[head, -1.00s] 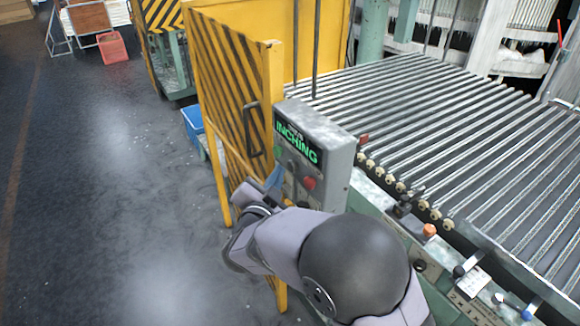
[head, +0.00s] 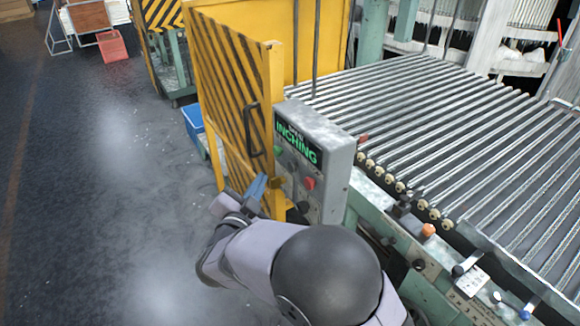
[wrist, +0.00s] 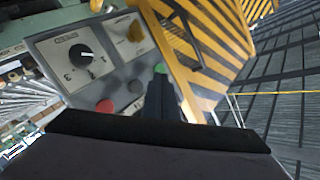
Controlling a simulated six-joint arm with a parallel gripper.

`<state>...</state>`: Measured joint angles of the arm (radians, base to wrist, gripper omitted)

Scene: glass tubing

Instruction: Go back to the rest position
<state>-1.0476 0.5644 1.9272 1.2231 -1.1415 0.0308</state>
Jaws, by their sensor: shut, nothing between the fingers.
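My gripper (head: 256,188) is shut and empty, in front of the control box and just left of its face in the head view. In the wrist view its dark closed fingers (wrist: 162,98) point toward the panel. The grey control box (head: 338,170) carries a green "INCHING" display (head: 297,143), a red button (head: 309,183) and a green button (head: 278,150). The wrist view shows its panel with a black selector dial (wrist: 84,56), a yellow-brown knob (wrist: 135,31), the red button (wrist: 104,106) and the green button (wrist: 160,68). I cannot tell whether the fingertips touch anything.
A yellow-and-black striped gate (head: 228,85) with a dark handle stands behind my gripper. A roller conveyor (head: 450,130) runs at the right, with an orange knob (head: 428,230) on its side. Dark floor (head: 110,200) lies open at the left.

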